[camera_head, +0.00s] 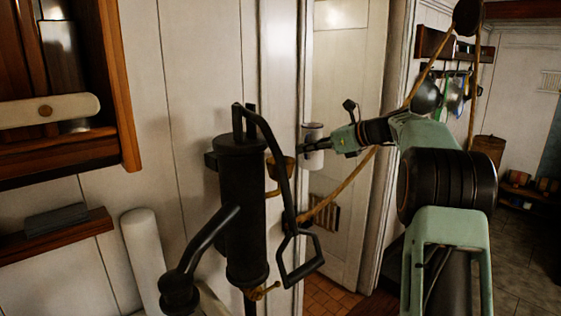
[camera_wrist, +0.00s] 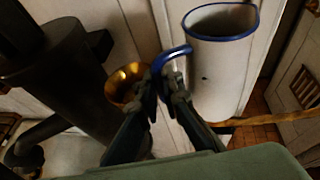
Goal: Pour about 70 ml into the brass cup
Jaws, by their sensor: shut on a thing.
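My gripper (camera_head: 308,149) is shut on the curved blue handle of a tall white enamel mug (camera_head: 313,160) with a blue rim. In the wrist view my gripper (camera_wrist: 165,82) and the mug (camera_wrist: 218,75) show closely. The mug is roughly upright, its mouth towards the camera; its contents cannot be made out. The brass cup (camera_head: 273,168) is to the left of the mug in the head view, partly hidden by the pump's lever. In the wrist view the brass cup (camera_wrist: 128,84) lies left of my fingertips, beside the dark pump, apart from the mug.
A black hand pump (camera_head: 243,200) with a long bent lever stands left of my gripper. A rope (camera_head: 345,188) slants past below my arm. A white panelled wall is behind. Wooden shelves (camera_head: 60,245) are at the left; pans (camera_head: 427,95) hang at the right.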

